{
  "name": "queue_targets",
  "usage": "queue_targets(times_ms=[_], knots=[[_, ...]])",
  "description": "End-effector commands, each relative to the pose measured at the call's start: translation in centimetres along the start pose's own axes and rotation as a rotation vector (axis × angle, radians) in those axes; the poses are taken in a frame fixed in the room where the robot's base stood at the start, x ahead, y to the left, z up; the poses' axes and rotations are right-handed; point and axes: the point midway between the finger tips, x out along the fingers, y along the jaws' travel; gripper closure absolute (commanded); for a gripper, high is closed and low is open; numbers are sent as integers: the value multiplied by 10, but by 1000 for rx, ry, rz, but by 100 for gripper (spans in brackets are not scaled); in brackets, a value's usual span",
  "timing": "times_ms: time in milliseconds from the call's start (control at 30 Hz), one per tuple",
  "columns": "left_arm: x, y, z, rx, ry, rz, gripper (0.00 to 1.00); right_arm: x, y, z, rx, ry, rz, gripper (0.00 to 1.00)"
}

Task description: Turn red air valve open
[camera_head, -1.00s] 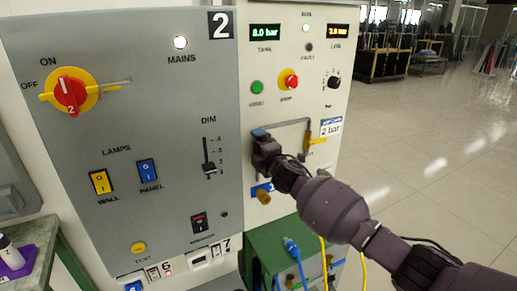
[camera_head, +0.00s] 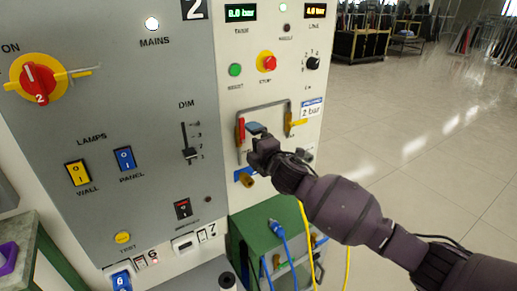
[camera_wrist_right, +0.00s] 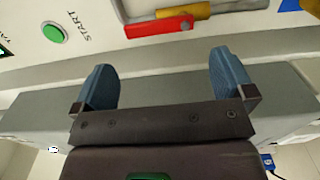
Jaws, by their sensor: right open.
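The red air valve handle (camera_head: 241,130) stands roughly upright on the left leg of a grey pipe loop (camera_head: 262,107), lying along the pipe. In the right wrist view the red handle (camera_wrist_right: 158,27) shows beyond the fingertips, at the top. My right gripper (camera_head: 257,130) is just right of the handle in the head view. Its blue fingers are wide apart with nothing between them in the wrist view (camera_wrist_right: 165,75), and it looks clear of the handle. My left gripper is not in view.
A yellow valve handle (camera_head: 292,124) sits on the pipe's right leg. A brass fitting (camera_head: 247,181) is below the loop. Above are a green button (camera_head: 235,70), a red stop button (camera_head: 267,63) and a black knob (camera_head: 313,63). A green box (camera_head: 262,236) with hoses stands below.

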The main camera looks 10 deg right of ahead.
Motion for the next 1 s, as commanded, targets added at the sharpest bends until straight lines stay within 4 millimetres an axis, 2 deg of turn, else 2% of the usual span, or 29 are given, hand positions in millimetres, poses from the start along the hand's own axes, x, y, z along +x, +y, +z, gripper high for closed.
queue_targets(times_ms=[100, 300, 733, 900, 1000], knots=[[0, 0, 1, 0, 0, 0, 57, -14, -1, 1, -2, -1, -1, 0], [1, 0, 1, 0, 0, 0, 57, -26, 0, 0, -2, 0, 0, 0], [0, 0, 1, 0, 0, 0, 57, -28, 0, 0, 13, -1, 0, 0], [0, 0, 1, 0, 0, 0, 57, -29, 3, -5, 130, 21, 3, 0], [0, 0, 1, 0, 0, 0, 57, -30, 22, -10, 272, 49, 32, 0]])
